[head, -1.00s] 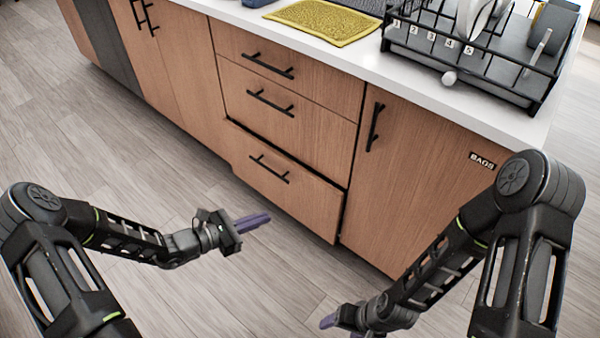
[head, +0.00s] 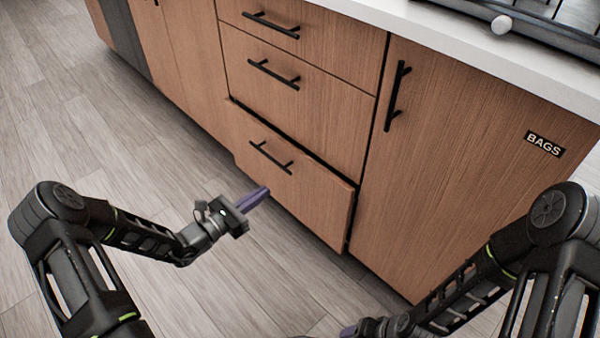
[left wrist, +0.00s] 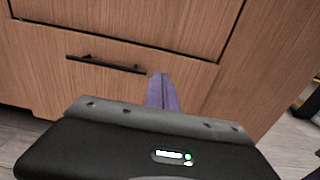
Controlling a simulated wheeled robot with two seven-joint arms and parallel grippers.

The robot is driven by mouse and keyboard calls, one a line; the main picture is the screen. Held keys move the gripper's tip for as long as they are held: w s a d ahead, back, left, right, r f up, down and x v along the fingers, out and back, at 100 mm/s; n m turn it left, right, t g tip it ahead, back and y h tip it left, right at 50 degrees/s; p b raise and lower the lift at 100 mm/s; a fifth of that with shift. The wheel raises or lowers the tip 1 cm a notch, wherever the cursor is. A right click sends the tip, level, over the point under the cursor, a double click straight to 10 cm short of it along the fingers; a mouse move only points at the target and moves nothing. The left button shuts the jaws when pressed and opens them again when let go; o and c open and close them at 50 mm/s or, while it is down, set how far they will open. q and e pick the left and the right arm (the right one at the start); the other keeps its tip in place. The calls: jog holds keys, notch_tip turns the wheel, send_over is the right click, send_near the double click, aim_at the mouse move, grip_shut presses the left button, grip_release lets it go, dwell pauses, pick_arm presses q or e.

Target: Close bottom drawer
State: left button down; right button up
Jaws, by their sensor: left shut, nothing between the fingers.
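The bottom drawer (head: 290,190) has a wood front and a black bar handle (head: 270,158). It stands slightly out from the cabinet, with a dark gap along its top and right edges. My left gripper (head: 255,199) is shut and empty, its purple fingers pointing at the drawer front, just below the handle in the head view. In the left wrist view the drawer front (left wrist: 195,85) fills the space ahead, and the fingers (left wrist: 162,92) overlap it right of the handle (left wrist: 105,64). I cannot tell whether they touch it. My right gripper (head: 348,331) is mostly cut off at the bottom edge.
Two upper drawers (head: 330,83) look closed above it. A cabinet door labelled BAGS (head: 450,130) is to the right. A white countertop (head: 450,45) with a dish rack (head: 555,32) is above. The wood floor (head: 130,160) in front is clear.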

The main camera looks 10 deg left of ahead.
pick_arm(q)
jog(key=b, duration=0.6)
send_near(306, 162)
jog(key=x, duration=0.5)
jog(key=shift+w+d+f, duration=0.15)
jog(key=shift+w+f, duration=0.15)
jog(key=shift+w, duration=0.05)
jog(key=shift+w+d+r, duration=0.1)
jog(key=shift+w+d, duration=0.2)
jog(key=shift+w, duration=0.15)
pick_arm(e)
jog(key=f, duration=0.3)
jog(key=w+f, duration=0.1)
jog(key=f, duration=0.1)
jog(key=shift+f, duration=0.3)
